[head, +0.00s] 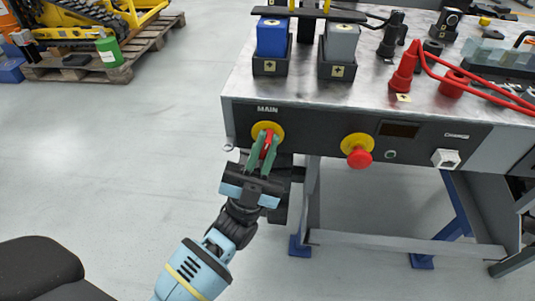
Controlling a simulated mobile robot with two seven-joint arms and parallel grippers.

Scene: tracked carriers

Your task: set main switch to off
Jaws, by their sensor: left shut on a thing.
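The main switch (267,134) is a red handle on a yellow round plate, under the label MAIN on the dark front panel of the metal bench. My left gripper (264,149) comes up from below, and its green fingers are shut on the red handle. The fingers cover part of the handle, so its exact turn is hard to tell. My right gripper is not in view.
A red mushroom button (359,158) on a yellow plate sits right of the switch. A blue block (271,38) and a grey block (341,42) stand in holders on the bench top (300,87). Red cables (470,76) lie at right. A pallet (150,42) is at far left; the floor between is clear.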

